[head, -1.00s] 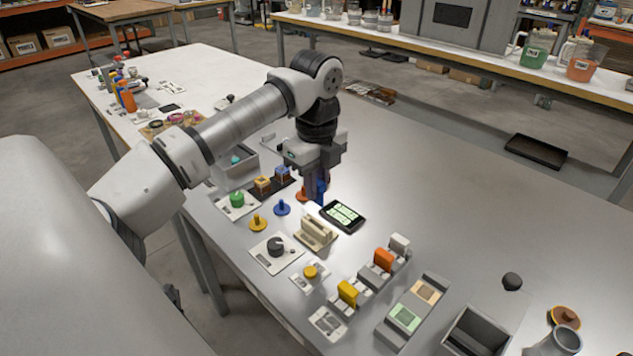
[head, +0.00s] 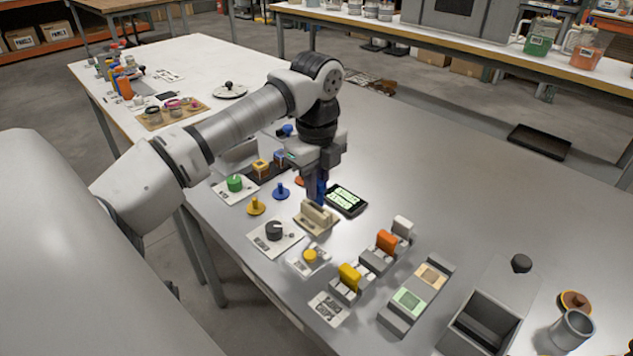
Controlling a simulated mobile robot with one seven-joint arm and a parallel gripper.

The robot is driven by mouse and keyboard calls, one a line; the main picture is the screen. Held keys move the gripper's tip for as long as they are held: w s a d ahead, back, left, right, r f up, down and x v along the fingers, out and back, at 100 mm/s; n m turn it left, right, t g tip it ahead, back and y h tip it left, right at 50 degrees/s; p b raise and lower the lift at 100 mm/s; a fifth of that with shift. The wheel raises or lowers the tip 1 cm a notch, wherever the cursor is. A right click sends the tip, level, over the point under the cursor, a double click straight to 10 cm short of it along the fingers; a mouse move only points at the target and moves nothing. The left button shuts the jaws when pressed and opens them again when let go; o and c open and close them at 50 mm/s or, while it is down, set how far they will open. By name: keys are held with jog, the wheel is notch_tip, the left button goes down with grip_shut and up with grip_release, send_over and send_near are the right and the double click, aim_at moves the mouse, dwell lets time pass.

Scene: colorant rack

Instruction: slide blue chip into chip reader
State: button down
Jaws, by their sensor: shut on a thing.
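My gripper (head: 322,182) points down over the near table, just behind a beige slotted block (head: 315,217) that looks like the chip reader. It is shut on a small blue piece (head: 321,190), which looks like the blue chip; only a narrow upright strip shows between the fingers. The piece's lower end is close to the back of the beige block. I cannot tell whether it touches the block or is in a slot. A dark device with a lit screen (head: 345,199) lies just right of the block.
A blue peg (head: 281,191), a yellow peg (head: 256,206) and a green knob (head: 235,183) stand to the left. A dark knob (head: 274,231) and yellow and orange blocks (head: 387,241) are in front. An open grey bin (head: 488,322) is at the right.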

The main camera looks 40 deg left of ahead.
aim_at(317, 203)
jog(key=shift+f+b, duration=1.2)
jog(key=shift+f, duration=0.3)
dwell(0.3)
jog(key=shift+r+p, duration=0.6)
jog(key=shift+r, duration=0.55)
jog(key=shift+f+b, duration=1.1)
jog(key=shift+f, duration=0.25)
jog(key=shift+r, duration=0.3)
jog(key=shift+r+p, duration=0.8)
jog(key=shift+r, duration=0.3)
jog(key=shift+f+b, duration=1.2)
jog(key=shift+f, duration=0.15)
jog(key=shift+r, duration=0.15)
jog(key=shift+r+p, duration=0.85)
jog(key=shift+r, duration=0.35)
